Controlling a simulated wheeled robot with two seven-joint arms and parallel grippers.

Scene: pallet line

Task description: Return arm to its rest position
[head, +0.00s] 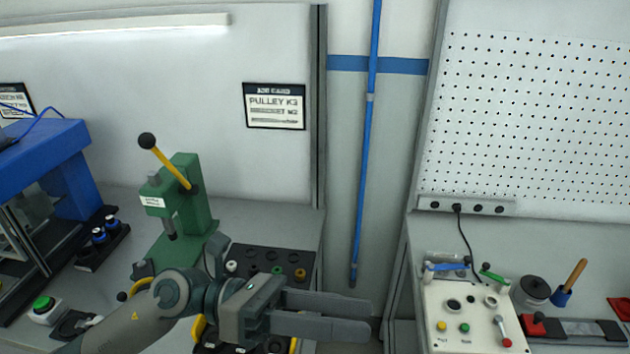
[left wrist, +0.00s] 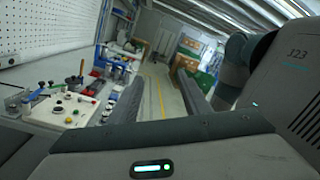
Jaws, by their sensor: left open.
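My left gripper (head: 325,315) reaches in from the lower left in the head view, its two fingers pointing right over the gap between the two benches. The fingers are apart with nothing between them. In the left wrist view the same fingers (left wrist: 160,100) are spread, with the aisle floor showing between them. My left arm passes in front of the left bench and hides part of its front. My right gripper is not in view.
A green press (head: 190,200) with a yellow lever stands on the left bench, beside a dark tray (head: 265,262) of small parts. A blue machine (head: 40,155) is at far left. A control box (head: 470,315) sits on the right bench. A blue pipe (head: 365,150) runs down the wall between.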

